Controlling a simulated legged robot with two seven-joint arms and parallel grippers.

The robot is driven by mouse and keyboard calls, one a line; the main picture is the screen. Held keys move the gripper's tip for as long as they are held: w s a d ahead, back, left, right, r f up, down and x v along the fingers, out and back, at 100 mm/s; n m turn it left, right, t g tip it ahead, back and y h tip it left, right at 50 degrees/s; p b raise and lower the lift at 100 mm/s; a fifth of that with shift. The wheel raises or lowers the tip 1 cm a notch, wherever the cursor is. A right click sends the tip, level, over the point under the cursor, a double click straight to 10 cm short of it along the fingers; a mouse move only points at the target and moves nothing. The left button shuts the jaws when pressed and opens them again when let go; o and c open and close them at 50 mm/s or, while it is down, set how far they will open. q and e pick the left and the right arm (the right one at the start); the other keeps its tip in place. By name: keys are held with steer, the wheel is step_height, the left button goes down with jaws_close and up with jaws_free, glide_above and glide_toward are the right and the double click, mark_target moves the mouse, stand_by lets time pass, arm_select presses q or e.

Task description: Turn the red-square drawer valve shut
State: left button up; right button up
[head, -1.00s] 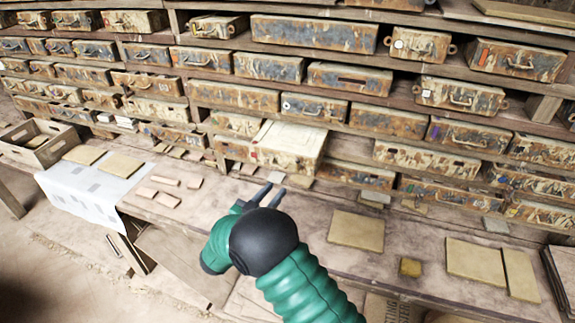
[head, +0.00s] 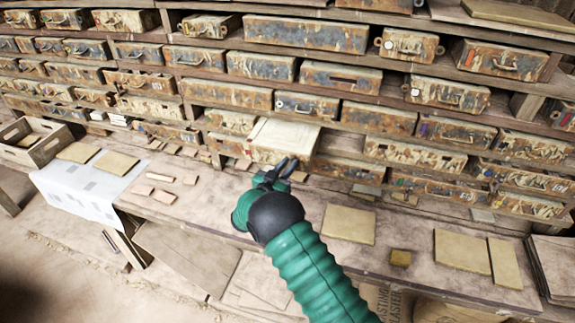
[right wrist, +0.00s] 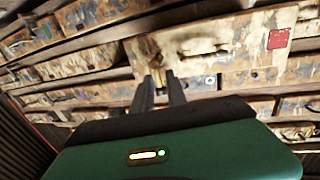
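The red-square drawer (head: 285,133) is a worn cream and rust box standing out from the shelf in the head view. In the right wrist view its front (right wrist: 215,45) fills the upper right, with a red square (right wrist: 278,38) on it. A small brass-coloured fitting (right wrist: 153,58), probably the valve, shows just beyond my fingertips; its turn position cannot be made out. My right gripper (head: 284,166) is just in front of and below the drawer front. In the right wrist view its two fingers (right wrist: 160,85) are apart, with nothing clearly between them. My left gripper is not in view.
Shelves of rusty drawers rise behind the bench (head: 390,235). Tan tiles (head: 349,224) lie to the right, and small pinkish tiles (head: 160,178) to the left. A wooden crate (head: 35,150) stands at far left. A white sheet (head: 75,192) hangs over the bench edge.

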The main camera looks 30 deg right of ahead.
mark_target(301, 166)
steer(key=shift+a, duration=0.1)
steer(key=shift+c, duration=1.2)
steer(key=shift+d+r, duration=0.1)
steer(key=shift+d, duration=0.2)
jaws_close()
steer(key=m+y+b, duration=0.1)
steer(key=m+b, duration=0.3)
steer(key=b, duration=0.3)
steer(key=s+d+f+m+y+b, duration=0.1)
steer(key=m+b, duration=0.4)
steer(key=b, duration=0.1)
steer(key=s+d+f+m+t+y+b, duration=0.1)
steer(key=m+b, duration=0.4)
steer(key=b, duration=0.2)
steer(key=shift+s+f+b, duration=0.1)
steer(key=shift+f+b, duration=0.05)
steer(key=shift+b, duration=0.2)
steer(key=shift+f+m+y+b, duration=0.1)
steer(key=shift+m+y+b, duration=0.2)
steer(key=shift+m+b, duration=0.75)
steer(key=shift+a+f, duration=0.1)
